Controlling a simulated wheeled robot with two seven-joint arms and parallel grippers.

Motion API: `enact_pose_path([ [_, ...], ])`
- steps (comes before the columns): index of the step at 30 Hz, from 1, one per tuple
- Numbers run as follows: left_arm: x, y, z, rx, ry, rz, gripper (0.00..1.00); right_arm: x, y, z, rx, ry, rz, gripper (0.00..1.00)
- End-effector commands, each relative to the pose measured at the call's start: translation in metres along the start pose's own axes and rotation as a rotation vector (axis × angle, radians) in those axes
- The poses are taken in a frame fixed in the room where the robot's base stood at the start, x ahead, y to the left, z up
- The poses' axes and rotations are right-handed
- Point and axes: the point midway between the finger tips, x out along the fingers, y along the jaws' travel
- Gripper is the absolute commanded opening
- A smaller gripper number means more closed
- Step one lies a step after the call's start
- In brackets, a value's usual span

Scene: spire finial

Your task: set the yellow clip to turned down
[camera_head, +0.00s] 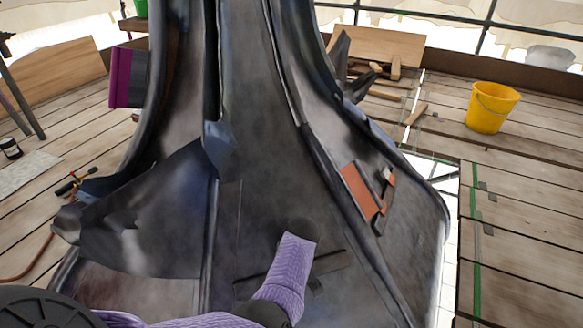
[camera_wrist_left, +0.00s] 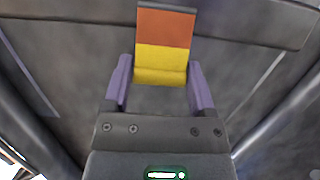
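The yellow clip (camera_wrist_left: 161,64) shows in the left wrist view as a short flat strip, below an orange-brown section (camera_wrist_left: 165,27) that overlaps a dark bar. The lower edge of the yellow part looks slightly curled. My left gripper (camera_wrist_left: 160,75) has its two purple fingers on either side of the yellow part, with narrow gaps showing; contact is not clear. In the head view my purple arm comes in from the bottom left over the dark metal panel. The left gripper's fingers and the yellow clip are hidden there. My right gripper is in neither view.
The dark spire (camera_head: 262,95) fills the middle, with raised ribs. An orange-brown patch (camera_head: 359,191) lies in a recess on its right side. A yellow bucket (camera_head: 491,107) stands on the planks at right. A purple-edged piece (camera_head: 127,77) is at upper left.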

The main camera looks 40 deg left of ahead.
Motion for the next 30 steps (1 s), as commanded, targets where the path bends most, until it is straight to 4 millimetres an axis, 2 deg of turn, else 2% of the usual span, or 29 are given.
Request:
enact_pose_path([
  [1, 0.0, 0.0, 0.0001, 0.0, 0.0, 0.0, 0.6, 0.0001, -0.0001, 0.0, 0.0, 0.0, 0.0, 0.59],
  [6, 0.0001, -0.0001, 0.0002, 0.0, 0.0, 0.0, 0.24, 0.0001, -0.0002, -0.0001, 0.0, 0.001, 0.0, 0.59],
  [9, 0.0002, -0.0001, 0.0003, 0.0, -0.001, 0.0, 0.07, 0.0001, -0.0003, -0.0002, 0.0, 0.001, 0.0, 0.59],
  [18, 0.0063, -0.0005, -0.0038, 0.0, -0.124, -0.001, 0.07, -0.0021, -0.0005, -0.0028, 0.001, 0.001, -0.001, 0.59],
  [25, 0.0062, -0.0006, -0.0036, 0.0, -0.125, -0.001, 0.07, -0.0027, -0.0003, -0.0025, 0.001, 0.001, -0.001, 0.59],
  [26, 0.0062, -0.0006, -0.0035, 0.0, -0.125, -0.001, 0.7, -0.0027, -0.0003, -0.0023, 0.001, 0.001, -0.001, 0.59],
  [30, 0.0061, -0.0005, -0.0036, 0.0, -0.125, -0.001, 1.0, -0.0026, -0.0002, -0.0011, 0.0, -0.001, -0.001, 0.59],
])
